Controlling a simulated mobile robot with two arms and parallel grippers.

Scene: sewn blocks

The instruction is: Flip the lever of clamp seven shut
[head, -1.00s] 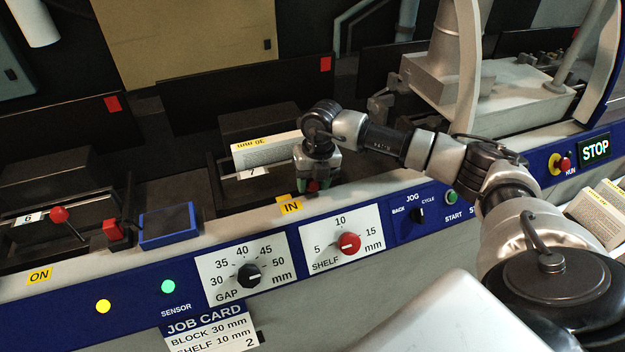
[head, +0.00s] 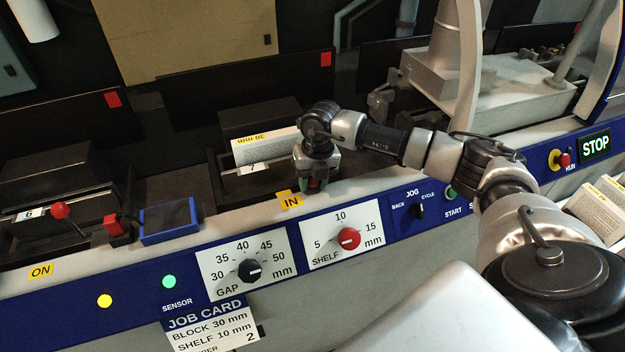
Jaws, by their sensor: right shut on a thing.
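Clamp seven is the dark clamp with the white "7" label (head: 252,169), in the middle of the head view. A block of printed pages (head: 266,149) with a yellow-marked top lies in it. My right gripper (head: 316,183) is at the clamp's right front, just behind the yellow IN label (head: 290,202). It is shut on the lever of clamp seven, of which only a bit of red shows between the fingers. The rest of the lever is hidden by the gripper. My left gripper is not in view.
Clamp six (head: 30,214) stands at the left with its red-knobbed lever (head: 60,211) standing up. A blue-framed pad (head: 168,222) lies between the clamps. The front panel carries the GAP knob (head: 249,271), SHELF knob (head: 348,238) and JOG switch (head: 418,211). Other blocks (head: 600,210) lie at the right.

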